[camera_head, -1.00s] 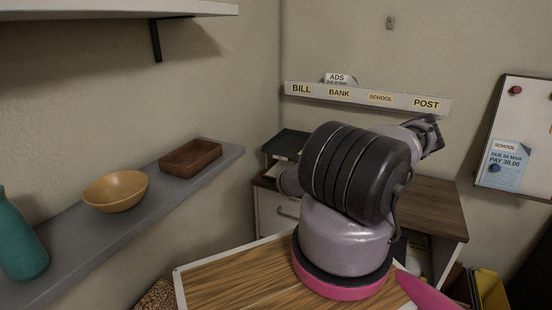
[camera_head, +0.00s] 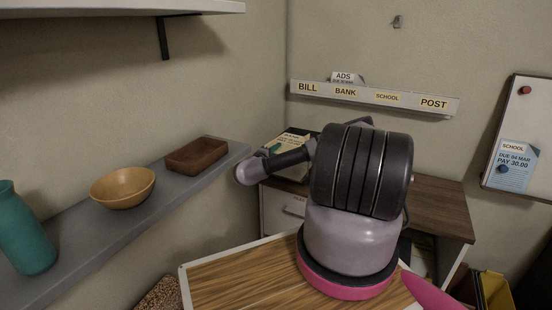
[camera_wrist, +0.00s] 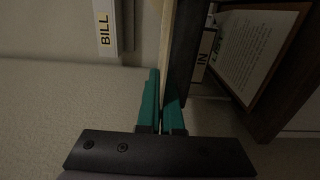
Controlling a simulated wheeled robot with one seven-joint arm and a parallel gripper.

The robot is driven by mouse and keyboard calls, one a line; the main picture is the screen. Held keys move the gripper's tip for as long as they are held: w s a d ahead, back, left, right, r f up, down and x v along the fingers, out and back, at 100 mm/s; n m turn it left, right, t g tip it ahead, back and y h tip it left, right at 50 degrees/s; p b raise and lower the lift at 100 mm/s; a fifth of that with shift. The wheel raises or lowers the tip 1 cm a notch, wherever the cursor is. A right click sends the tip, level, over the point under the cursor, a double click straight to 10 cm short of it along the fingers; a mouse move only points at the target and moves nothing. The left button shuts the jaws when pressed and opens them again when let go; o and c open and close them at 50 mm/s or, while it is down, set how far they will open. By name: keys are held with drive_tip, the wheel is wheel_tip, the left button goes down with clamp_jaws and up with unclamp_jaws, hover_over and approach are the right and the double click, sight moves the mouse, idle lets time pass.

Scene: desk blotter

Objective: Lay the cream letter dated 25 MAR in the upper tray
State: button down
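A cream letter (camera_head: 297,136) shows over the letter trays on the desk in the head view; its date is too small to read. My gripper (camera_head: 274,149) has teal fingers at the letter's near edge. In the wrist view my fingers (camera_wrist: 160,104) are nearly together, with the letter's thin cream edge (camera_wrist: 167,38) running out from between them. The letter lies almost edge-on to this camera, beside and just above the dark upper tray (camera_wrist: 184,50); I cannot tell whether they touch. An IN label (camera_wrist: 202,66) is just below that tray.
A printed paper (camera_wrist: 257,52) lies below the upper tray. A wall rack (camera_head: 372,97) labelled BILL, BANK, SCHOOL and POST hangs above the desk (camera_head: 441,211). A grey shelf (camera_head: 75,222) at left bears a bowl (camera_head: 123,188), a brown tray (camera_head: 197,154) and a teal vase (camera_head: 25,230).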

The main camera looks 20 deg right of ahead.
wheel_tip(320, 180, down, 4)
drive_tip(key=shift+w+a+f, duration=0.1)
drive_tip(key=shift+w+a, duration=0.05)
drive_tip(key=shift+f, duration=0.15)
drive_tip(key=c, duration=1.1)
unclamp_jaws()
